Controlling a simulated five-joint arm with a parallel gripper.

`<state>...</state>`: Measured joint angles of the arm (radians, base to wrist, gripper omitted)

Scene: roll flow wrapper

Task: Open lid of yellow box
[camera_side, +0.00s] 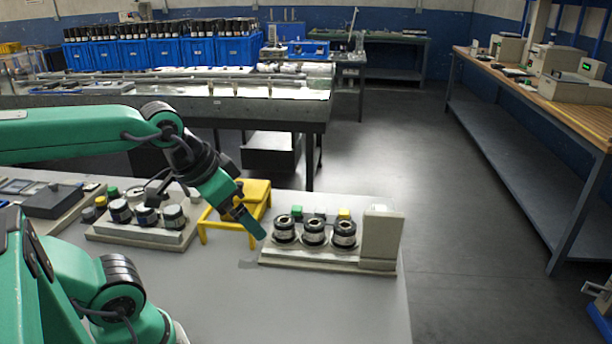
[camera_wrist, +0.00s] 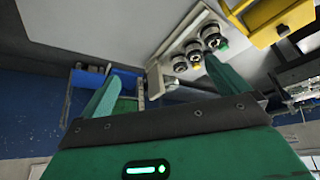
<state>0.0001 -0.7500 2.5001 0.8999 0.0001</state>
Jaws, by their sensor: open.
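The yellow box (camera_side: 257,190) stands on the grey table in the side view, partly behind my gripper. It looks like a yellow frame on legs with a flat top. I cannot tell how its lid sits. In the wrist view a part of the yellow box (camera_wrist: 287,18) shows at the top right, outside my fingers. My gripper (camera_side: 255,230) points down and to the right in front of the box, its tip beside the box's right side. In the wrist view my gripper (camera_wrist: 162,67) has its two green fingers wide apart, with nothing held between them.
A panel with black round dials (camera_side: 314,234) and a grey upright block (camera_side: 382,236) stands right of my gripper. A similar dial panel (camera_side: 140,234) is left of the box. The table front (camera_side: 290,305) is clear. Its right edge is near the panel.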

